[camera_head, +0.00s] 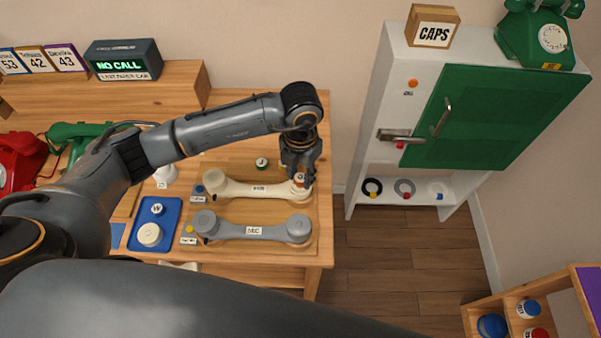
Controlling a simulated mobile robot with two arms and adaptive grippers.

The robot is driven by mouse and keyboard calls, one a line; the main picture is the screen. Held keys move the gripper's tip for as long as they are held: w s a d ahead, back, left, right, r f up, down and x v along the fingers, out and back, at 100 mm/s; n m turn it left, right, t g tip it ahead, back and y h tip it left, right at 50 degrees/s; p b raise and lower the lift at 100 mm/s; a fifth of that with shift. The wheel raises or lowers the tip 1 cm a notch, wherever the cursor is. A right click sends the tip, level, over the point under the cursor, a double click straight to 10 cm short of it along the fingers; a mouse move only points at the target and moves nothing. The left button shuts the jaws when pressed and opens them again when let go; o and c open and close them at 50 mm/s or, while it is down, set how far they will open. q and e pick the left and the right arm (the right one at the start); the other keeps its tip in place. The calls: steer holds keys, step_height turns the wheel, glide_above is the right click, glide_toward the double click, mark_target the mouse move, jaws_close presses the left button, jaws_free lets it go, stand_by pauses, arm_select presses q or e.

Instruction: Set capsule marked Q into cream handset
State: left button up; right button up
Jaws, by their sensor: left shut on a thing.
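The cream handset (250,189) lies on the wooden table, parallel to and behind a grey handset (250,232). Its left end is open to view; my gripper partly covers its right end. My left gripper (302,180) points down at that right end. It is shut on a small capsule (299,177) with a pale face, some orange and a dark mark that looks like Q. The capsule is right at the handset's right end; I cannot tell whether it is seated there or just above. My right gripper is not in view.
A blue tray (173,213) with white capped pieces stands left of the handsets. A white cabinet with a green door (475,110) stands to the right, past open floor. A shelf (481,315) is at bottom right.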

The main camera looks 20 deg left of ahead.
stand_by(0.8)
arm_select(q)
steer(key=shift+f+b, duration=0.6)
steer(key=shift+b, duration=0.15)
steer(key=shift+r, duration=0.1)
steer(key=o, duration=1.1)
steer(key=shift+r, duration=0.1)
step_height(320, 180, up, 12)
